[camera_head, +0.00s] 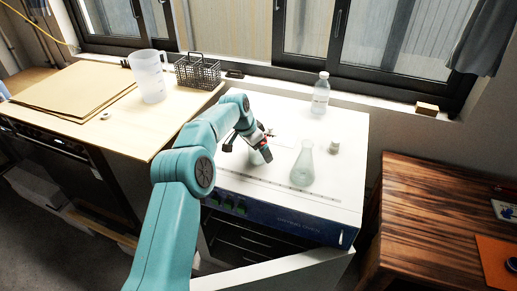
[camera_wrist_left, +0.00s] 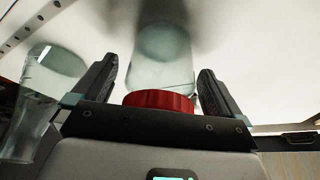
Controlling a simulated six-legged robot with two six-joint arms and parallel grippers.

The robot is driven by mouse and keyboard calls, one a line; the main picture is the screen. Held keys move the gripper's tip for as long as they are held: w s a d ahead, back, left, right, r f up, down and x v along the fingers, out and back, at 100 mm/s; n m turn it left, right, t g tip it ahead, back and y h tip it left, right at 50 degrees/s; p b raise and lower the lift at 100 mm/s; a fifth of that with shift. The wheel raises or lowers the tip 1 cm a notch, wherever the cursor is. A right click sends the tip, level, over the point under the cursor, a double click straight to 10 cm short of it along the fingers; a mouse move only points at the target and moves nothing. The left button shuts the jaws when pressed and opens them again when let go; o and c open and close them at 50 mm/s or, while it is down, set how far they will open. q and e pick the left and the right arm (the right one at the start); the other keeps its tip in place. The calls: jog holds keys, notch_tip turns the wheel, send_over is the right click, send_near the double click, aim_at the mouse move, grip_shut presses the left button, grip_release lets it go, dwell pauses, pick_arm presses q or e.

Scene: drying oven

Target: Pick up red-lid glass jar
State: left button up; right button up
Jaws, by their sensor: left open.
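The red-lid glass jar (camera_head: 257,158) stands on the white top of the drying oven (camera_head: 330,205), partly hidden behind my left gripper in the head view. My left gripper (camera_head: 251,148) is at the jar, open. In the left wrist view the red lid (camera_wrist_left: 160,100) and clear glass body (camera_wrist_left: 165,60) lie between the two dark fingers of the left gripper (camera_wrist_left: 158,70). A gap shows between the lid and the finger on each side. My right gripper is in neither view.
A conical flask (camera_head: 303,168) stands close to the right of the jar, and also shows in the wrist view (camera_wrist_left: 52,72). A jug (camera_head: 148,78) and wire basket (camera_head: 198,74) stand on the left table.

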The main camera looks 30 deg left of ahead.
pick_arm(q)
jog(key=shift+f, duration=0.2)
jog(key=shift+s+r, duration=0.1)
jog(key=shift+s, duration=0.05)
jog(key=shift+w, duration=0.2)
jog(key=c, duration=1.1)
jog(key=shift+s, duration=0.1)
jog(key=shift+r, duration=0.1)
